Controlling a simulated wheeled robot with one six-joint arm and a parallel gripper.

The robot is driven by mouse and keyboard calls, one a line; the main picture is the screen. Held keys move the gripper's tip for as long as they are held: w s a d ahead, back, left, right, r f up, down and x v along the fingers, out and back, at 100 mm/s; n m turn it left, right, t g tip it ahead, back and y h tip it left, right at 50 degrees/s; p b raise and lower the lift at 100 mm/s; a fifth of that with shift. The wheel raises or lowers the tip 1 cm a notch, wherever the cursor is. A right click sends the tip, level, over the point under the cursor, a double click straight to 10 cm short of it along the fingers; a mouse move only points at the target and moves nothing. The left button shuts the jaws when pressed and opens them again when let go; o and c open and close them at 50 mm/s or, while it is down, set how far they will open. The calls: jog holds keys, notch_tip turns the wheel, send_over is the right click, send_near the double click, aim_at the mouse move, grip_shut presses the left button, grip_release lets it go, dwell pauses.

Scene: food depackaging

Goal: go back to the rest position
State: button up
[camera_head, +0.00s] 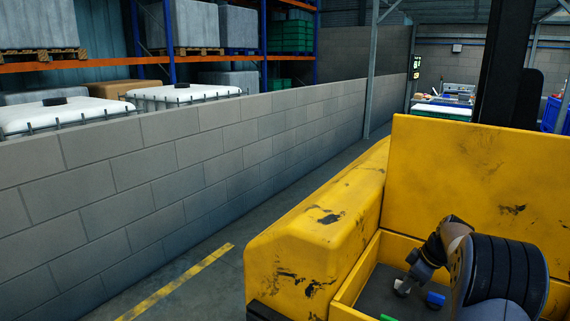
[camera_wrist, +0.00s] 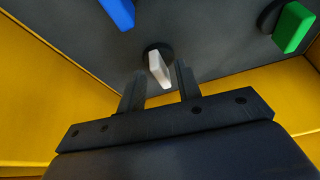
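My gripper (camera_wrist: 160,78) is open in the wrist view, its two dark fingers apart. A white block-like piece (camera_wrist: 158,68) on a round dark base shows between and just beyond the fingertips, with a gap on each side. In the head view my gripper (camera_head: 418,270) is low over a yellow-walled bin at the lower right, bent down from my arm. The white piece also shows there (camera_head: 402,287), close by the gripper. The fingertips are too small to make out in that view.
A blue piece (camera_wrist: 118,12) and a green piece (camera_wrist: 292,27) stand on the dark floor of the bin. Yellow walls (camera_wrist: 28,85) are close around my gripper. A grey block wall (camera_head: 180,170) runs along the left, with shelving and white tanks (camera_head: 60,115) behind it.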

jog(key=m, duration=0.2)
jog(key=m+t+h, duration=0.1)
jog(key=m, duration=0.1)
jog(key=shift+s+a+r, duration=0.1)
jog(key=shift+s+a, duration=0.1)
jog(key=shift+a, duration=0.05)
jog(key=m+h+p, duration=0.1)
jog(key=m+p, duration=0.1)
jog(key=m, duration=0.1)
jog(key=shift+a, duration=0.1)
jog(key=shift+s+m+t+h+p, duration=0.1)
jog(key=shift+m+t+h+p, duration=0.3)
jog(key=shift+m, duration=0.6)
